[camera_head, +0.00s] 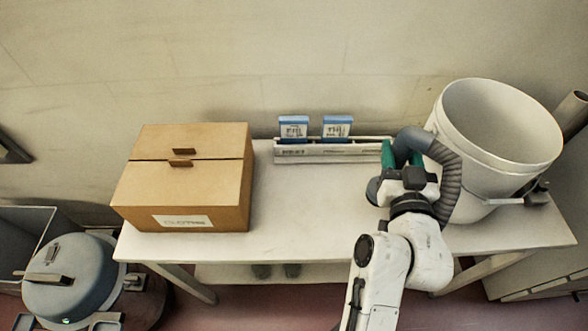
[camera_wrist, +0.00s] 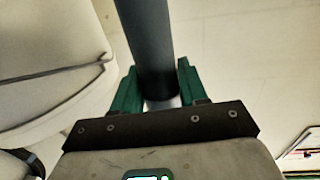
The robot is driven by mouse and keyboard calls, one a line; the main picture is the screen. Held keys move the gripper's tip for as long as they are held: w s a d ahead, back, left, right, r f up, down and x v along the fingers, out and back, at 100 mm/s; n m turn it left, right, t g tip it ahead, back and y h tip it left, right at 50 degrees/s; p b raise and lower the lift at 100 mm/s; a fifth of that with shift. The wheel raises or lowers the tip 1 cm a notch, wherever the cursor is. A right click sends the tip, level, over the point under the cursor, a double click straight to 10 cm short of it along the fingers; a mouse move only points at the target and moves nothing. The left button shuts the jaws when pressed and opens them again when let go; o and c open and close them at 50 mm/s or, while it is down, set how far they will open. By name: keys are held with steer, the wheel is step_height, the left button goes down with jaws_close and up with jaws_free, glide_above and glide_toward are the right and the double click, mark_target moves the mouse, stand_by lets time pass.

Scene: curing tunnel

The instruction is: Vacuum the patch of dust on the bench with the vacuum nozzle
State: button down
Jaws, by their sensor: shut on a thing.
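My gripper (camera_head: 396,156) is above the right part of the white bench (camera_head: 300,225), just left of the white bucket. In the wrist view its green fingers (camera_wrist: 157,88) are shut on a dark cylinder, the vacuum nozzle (camera_wrist: 148,40). In the head view a grey ribbed hose (camera_head: 449,180) curves down beside my gripper, between my arm and the bucket. The nozzle's mouth is hidden in the head view. I cannot make out a patch of dust on the visible bench top; my arm and the bucket cover part of the right side.
A closed cardboard box (camera_head: 185,200) stands on the left of the bench. A low white rack (camera_head: 335,153) with two blue-topped packets is at the back. The large white bucket (camera_head: 485,150) stands at right. A grey round machine (camera_head: 70,285) is at lower left. The bench middle is clear.

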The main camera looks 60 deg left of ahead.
steer(key=shift+r+p, duration=0.7)
steer(key=shift+r, duration=0.8)
